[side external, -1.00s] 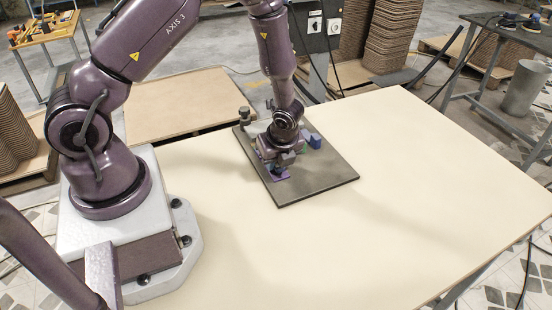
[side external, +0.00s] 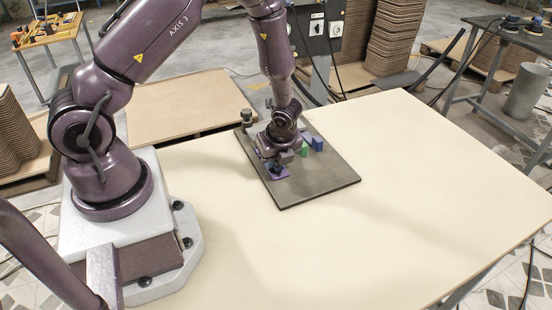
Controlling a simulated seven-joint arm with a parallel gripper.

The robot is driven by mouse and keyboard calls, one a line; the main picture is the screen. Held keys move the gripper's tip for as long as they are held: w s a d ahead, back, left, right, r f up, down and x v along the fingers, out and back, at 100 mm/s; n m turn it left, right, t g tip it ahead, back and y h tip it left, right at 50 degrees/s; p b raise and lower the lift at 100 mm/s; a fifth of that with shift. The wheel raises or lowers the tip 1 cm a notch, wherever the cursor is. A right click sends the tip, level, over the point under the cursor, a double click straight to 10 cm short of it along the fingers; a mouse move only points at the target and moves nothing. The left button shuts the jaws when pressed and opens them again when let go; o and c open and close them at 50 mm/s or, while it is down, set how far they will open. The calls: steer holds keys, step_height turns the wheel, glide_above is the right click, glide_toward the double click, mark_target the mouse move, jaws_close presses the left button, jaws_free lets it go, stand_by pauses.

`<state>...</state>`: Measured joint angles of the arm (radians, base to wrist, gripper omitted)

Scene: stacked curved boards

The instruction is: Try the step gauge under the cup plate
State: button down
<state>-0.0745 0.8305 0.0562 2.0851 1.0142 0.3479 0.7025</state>
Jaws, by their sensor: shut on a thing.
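My gripper (side external: 276,161) points down low over the near left part of a dark grey board (side external: 318,188). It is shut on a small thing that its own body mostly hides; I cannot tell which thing. A flat purple piece (side external: 280,175) lies on the board just below and in front of the fingers. A green block (side external: 304,151) and a blue block (side external: 318,144) stand to the right of my gripper. I cannot make out for sure which piece is the step gauge or the cup plate.
A small grey part (side external: 246,115) stands at the board's far left corner. The pale table (side external: 430,190) is clear to the right and in front of the board. A grey control box (side external: 318,40) and stacks of curved boards (side external: 395,35) stand behind the table.

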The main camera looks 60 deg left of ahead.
steer(key=shift+a, duration=1.4)
stand_by(1.4)
steer(key=shift+d, duration=4.75)
